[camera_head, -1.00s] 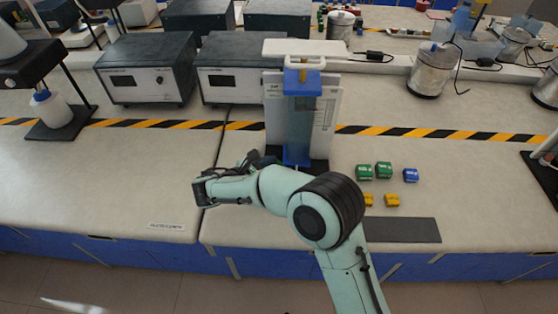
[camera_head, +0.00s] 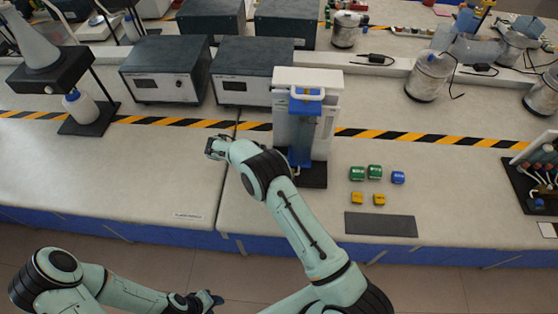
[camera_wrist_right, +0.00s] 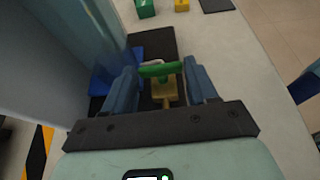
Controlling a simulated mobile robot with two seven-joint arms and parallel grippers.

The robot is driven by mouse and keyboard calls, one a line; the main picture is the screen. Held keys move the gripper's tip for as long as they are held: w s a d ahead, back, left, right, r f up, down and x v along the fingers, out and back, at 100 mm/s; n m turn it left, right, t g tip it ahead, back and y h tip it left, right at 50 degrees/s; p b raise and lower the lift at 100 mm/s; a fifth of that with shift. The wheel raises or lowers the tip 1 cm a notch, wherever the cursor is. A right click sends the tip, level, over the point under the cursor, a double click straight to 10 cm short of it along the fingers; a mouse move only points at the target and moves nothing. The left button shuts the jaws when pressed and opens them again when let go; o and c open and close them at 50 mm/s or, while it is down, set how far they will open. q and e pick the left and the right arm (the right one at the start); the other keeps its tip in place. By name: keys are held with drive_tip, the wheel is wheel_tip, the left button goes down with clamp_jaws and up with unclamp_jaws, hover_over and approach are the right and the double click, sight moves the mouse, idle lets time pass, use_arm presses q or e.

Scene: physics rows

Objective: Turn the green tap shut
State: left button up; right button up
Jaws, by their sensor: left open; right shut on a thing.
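The green tap (camera_wrist_right: 160,70) shows in the right wrist view as a short green handle above a yellow body (camera_wrist_right: 165,92). My right gripper (camera_wrist_right: 161,86) has its two blue fingers on either side of the green handle and is shut on it. My left gripper (camera_head: 208,300) is open and empty at the bottom of the head view, in front of the bench.
Green blocks (camera_head: 374,172), a blue block (camera_head: 398,177) and yellow blocks (camera_head: 379,199) lie right of the apparatus, behind a dark mat (camera_head: 381,224). Two grey boxes (camera_head: 165,68) stand behind to the left. The front left bench top (camera_head: 100,175) is clear.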

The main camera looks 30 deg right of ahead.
drive_tip(key=shift+w+d+r, duration=0.1)
idle(0.4)
drive_tip(key=o, duration=1.1)
drive_tip(key=shift+c, duration=0.2)
